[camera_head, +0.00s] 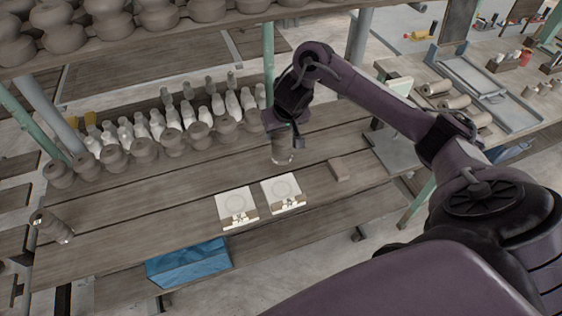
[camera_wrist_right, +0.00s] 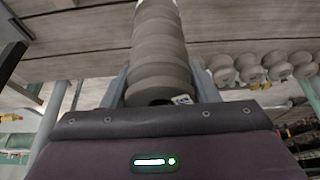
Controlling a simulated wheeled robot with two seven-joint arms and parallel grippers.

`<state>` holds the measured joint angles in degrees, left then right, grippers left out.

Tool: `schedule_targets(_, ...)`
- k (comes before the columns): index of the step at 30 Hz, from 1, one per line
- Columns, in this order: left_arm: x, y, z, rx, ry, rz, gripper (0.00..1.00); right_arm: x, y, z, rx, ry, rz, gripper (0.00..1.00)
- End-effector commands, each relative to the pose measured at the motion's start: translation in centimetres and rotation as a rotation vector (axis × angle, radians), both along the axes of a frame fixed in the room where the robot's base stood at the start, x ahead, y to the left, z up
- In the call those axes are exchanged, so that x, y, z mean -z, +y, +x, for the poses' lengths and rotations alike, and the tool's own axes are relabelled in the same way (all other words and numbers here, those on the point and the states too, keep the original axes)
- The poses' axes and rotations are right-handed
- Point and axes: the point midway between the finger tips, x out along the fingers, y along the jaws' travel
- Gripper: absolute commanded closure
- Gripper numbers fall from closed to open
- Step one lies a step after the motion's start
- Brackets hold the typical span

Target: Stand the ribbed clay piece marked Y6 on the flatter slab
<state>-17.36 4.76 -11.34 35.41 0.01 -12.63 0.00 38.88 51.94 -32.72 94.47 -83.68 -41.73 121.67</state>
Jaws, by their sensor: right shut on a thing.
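My right gripper (camera_head: 283,137) is shut on a ribbed grey-brown clay piece (camera_head: 281,155), which hangs below it behind the right slab. In the right wrist view the piece (camera_wrist_right: 160,45) lies between the two fingers (camera_wrist_right: 162,88); a small tag on its end is too small to read. I cannot tell whether it touches the tabletop. Two pale square slabs, a left one (camera_head: 236,203) and a right one (camera_head: 281,187), lie side by side near the front edge with small cards at their front. I cannot tell which is flatter. My left gripper is not in view.
Another ribbed clay piece (camera_head: 52,225) is at the table's left end. A brown block (camera_head: 340,170) lies right of the slabs. Pale bottles (camera_head: 172,118) and clay pots (camera_head: 172,142) line the back. A blue crate (camera_head: 188,263) sits below. The left-middle tabletop (camera_head: 140,200) is clear.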

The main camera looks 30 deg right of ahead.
Motion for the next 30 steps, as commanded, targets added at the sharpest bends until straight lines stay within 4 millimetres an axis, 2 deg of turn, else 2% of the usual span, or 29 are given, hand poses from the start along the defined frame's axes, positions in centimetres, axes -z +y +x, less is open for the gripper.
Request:
schedule_targets(1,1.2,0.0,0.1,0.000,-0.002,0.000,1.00,2.2,0.3,-0.1,0.001,0.004,0.009,0.88)
schedule_targets(9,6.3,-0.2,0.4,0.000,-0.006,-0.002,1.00,9.1,0.2,0.0,0.002,0.001,0.006,0.88)
schedule_targets(14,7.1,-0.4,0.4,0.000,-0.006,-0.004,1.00,11.3,0.1,0.0,0.001,0.001,0.002,0.88)
schedule_targets(20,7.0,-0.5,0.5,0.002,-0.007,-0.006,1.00,12.5,0.0,0.0,0.001,0.000,0.002,0.88)
schedule_targets(27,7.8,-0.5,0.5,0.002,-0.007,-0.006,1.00,15.9,0.0,0.0,0.001,0.001,0.002,0.88)
schedule_targets(30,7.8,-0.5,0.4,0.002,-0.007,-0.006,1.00,16.4,0.0,0.1,0.001,-0.002,0.001,0.88)
